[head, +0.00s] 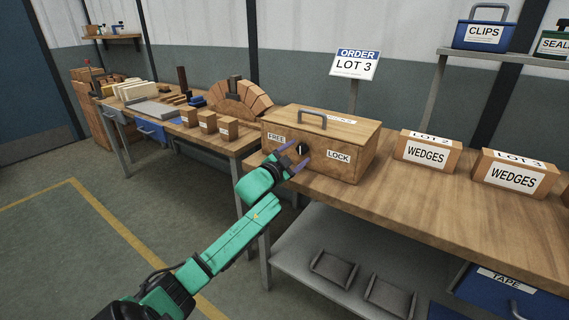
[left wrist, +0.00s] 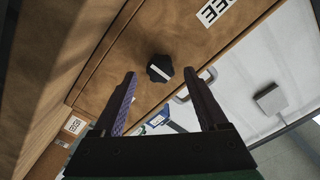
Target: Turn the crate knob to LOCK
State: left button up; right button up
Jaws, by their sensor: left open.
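The wooden crate (head: 320,143) stands on the workbench, with a FREE label (head: 276,138) left of its knob and a LOCK label (head: 338,156) to the right. The dark knob (head: 303,149) is on the crate's front face and carries a white pointer bar. In the head view the bar looks near upright, toward neither label. My left gripper (head: 294,157) is open in front of the knob. In the left wrist view the knob (left wrist: 159,68) appears between the fingertips (left wrist: 159,74), with gaps on both sides. I see no contact. My right gripper is out of view.
Two wedges boxes (head: 427,151) (head: 514,175) stand right of the crate. Small wooden blocks (head: 207,121) and a brick arch (head: 242,98) are on the bench to the left. An order sign (head: 355,64) rises behind the crate. A lower shelf (head: 305,245) holds grey trays.

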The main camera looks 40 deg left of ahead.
pick_arm(q)
jog(key=s+d, duration=0.1)
jog(key=s, duration=1.2)
jog(key=shift+s+d, duration=0.2)
jog(key=shift+d, duration=0.05)
jog(key=s+a+f+n+g+y+p, duration=0.1)
jog(key=s+a+f+n+g, duration=0.15)
jog(key=f, duration=0.85)
jog(key=s+a+f+n+g+y+p, duration=0.1)
jog(key=a+f+g+p, duration=0.15)
jog(key=f, duration=0.75)
jog(key=s+d+f+n+g+h, duration=0.1)
jog(key=s+d+f+g, duration=0.1)
jog(key=s+f, duration=0.35)
jog(key=s+d+f+n+g, duration=0.1)
jog(key=s+f+g, duration=0.1)
jog(key=f, duration=0.7)
jog(key=s+d+f+g+h+p, duration=0.1)
jog(key=s+d+f+g, duration=0.1)
jog(key=s+d+f, duration=0.4)
jog(key=s+d+f+g+h+p, duration=0.1)
jog(key=s+d+f+g+p, duration=0.1)
jog(key=s+d+f, duration=0.4)
jog(key=s+d+f+g+p, duration=0.1)
jog(key=s+d+f+g, duration=0.3)
jog(key=s, duration=1)
notch_tip(320, 180, down, 3)
jog(key=shift+s+d+r+m+h, duration=0.2)
jog(key=shift+s+d+m+h, duration=0.15)
jog(key=shift+d, duration=0.7)
